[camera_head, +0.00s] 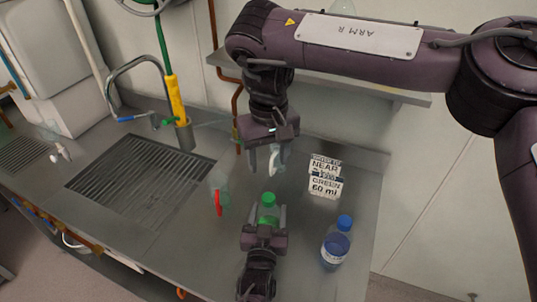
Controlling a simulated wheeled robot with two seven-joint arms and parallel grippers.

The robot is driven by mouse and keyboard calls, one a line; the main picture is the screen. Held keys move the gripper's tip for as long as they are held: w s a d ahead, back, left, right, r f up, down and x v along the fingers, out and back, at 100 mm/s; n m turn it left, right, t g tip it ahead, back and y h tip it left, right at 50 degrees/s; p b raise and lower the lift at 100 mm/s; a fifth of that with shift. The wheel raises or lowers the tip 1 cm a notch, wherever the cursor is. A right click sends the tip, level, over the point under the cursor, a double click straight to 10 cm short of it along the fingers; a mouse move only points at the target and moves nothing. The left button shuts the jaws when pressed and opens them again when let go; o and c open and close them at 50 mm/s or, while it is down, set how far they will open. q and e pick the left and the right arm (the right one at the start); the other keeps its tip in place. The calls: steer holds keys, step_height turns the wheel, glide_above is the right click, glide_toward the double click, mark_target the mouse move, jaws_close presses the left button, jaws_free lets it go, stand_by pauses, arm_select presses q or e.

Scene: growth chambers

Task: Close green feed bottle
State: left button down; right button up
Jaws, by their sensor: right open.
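The green feed bottle (268,214) stands upright on the steel counter. A green cap (268,199) shows at its top; I cannot tell whether it is tight. My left gripper (267,217) reaches up from the bottom of the view, with its fingers on both sides of the bottle, closed around its body. My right gripper (264,160) hangs above and behind the bottle, pointing down with its fingers apart. A white curved handle (276,160) shows by the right fingers; it looks to be behind them, not held.
A blue-capped bottle (336,243) stands to the right. A label sign (325,177) reading "NEAR" and "GREEN 60 ml" stands behind it. A clear jug with a red handle (218,202) is left of the green bottle. The sink (140,185) and tap are further left. A shelf (345,80) runs above.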

stand_by(0.3)
arm_select(q)
steer(key=shift+c, duration=1.9)
jaws_free()
steer(key=shift+s+f, duration=0.1)
steer(key=shift+s, duration=0.35)
steer(key=s+a+b, duration=0.1)
steer(key=s+b, duration=0.1)
steer(key=s, duration=0.4)
steer(key=shift+s, duration=0.4)
